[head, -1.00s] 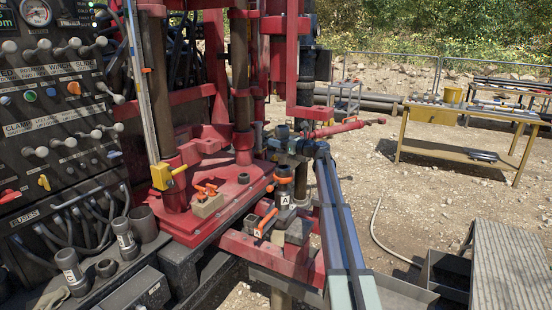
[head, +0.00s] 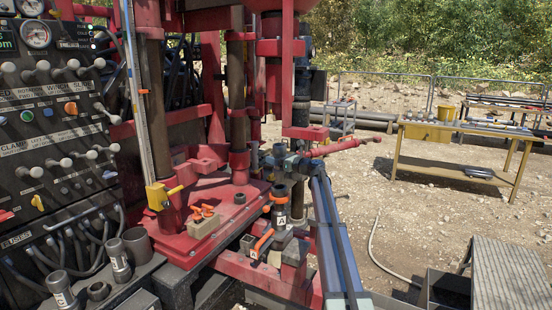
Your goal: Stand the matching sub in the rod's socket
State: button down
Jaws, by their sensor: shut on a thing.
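My gripper (head: 288,164), at the far end of my blue-grey arm, is shut around a dark upright cylindrical sub (head: 279,151). The sub is small here and partly hidden by the jaws. Directly below is an upright dark metal piece with an orange ring (head: 279,197) and a white tag that appears to read A, in line with the rod's socket. I cannot tell whether the held sub touches it or where the two parts join. A second tag (head: 254,254), also seemingly A, sits beside an orange handle (head: 263,239) at lower left.
Tagged cylinders (head: 119,261) (head: 62,290), an open dark cup (head: 138,246) and a ring (head: 98,291) stand on the ledge below the control panel (head: 55,150). Red rig columns (head: 238,100) rise close to the left of my gripper. A yellow table (head: 440,150) stands farther right over open gravel.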

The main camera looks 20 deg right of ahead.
aim_at(276, 174)
jog(key=shift+f, duration=2.65)
jog(key=shift+f, duration=0.9)
jog(key=shift+c, duration=1.4)
grip_release()
jog(key=shift+f, duration=0.15)
jog(key=v, duration=1.4)
jog(key=shift+a, duration=0.1)
